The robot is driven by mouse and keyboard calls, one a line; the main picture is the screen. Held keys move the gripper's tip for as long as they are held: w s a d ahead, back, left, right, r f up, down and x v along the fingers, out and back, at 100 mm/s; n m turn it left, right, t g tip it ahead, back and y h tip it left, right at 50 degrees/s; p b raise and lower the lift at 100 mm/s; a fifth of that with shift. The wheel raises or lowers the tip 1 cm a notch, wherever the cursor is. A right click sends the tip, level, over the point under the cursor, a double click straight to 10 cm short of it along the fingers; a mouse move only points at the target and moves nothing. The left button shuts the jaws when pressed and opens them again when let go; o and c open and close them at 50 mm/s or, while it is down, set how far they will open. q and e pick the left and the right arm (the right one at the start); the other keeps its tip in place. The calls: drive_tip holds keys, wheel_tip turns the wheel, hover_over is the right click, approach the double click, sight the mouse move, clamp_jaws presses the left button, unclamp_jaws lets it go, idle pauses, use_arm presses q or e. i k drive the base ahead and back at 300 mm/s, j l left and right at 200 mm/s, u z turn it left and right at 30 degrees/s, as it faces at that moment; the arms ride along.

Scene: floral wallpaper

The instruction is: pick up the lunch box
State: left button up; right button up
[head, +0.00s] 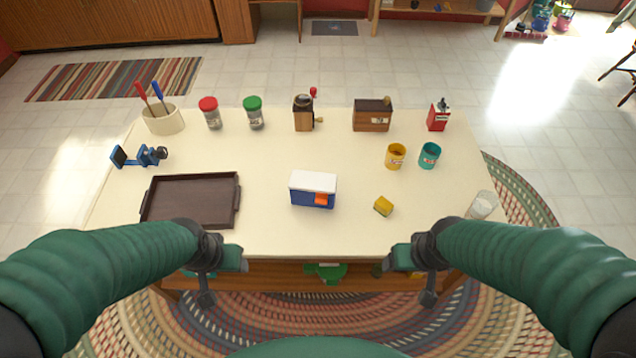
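The lunch box (313,189) is a small box with a white lid, a blue body and an orange latch. It stands on the cream table top near the middle of the front part. My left gripper (220,278) hangs at the table's front edge, left of the lunch box and nearer to me. My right gripper (412,278) hangs at the same edge, right of the lunch box. Neither gripper touches the box. Their fingers are seen from above and partly hidden by the wrists, so their opening is unclear.
A dark brown tray (190,200) lies left of the lunch box. Yellow (396,156) and teal (429,155) cups stand behind. Jars, a grinder and boxes line the back.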

sight(303, 185)
drive_tip(key=i+u, duration=0.2)
drive_tip(key=u, duration=0.15)
drive_tip(key=i+u, duration=0.2)
drive_tip(key=u, duration=0.15)
drive_tip(key=i+l+u, duration=0.15)
drive_tip(key=u, duration=0.2)
drive_tip(key=i, duration=0.05)
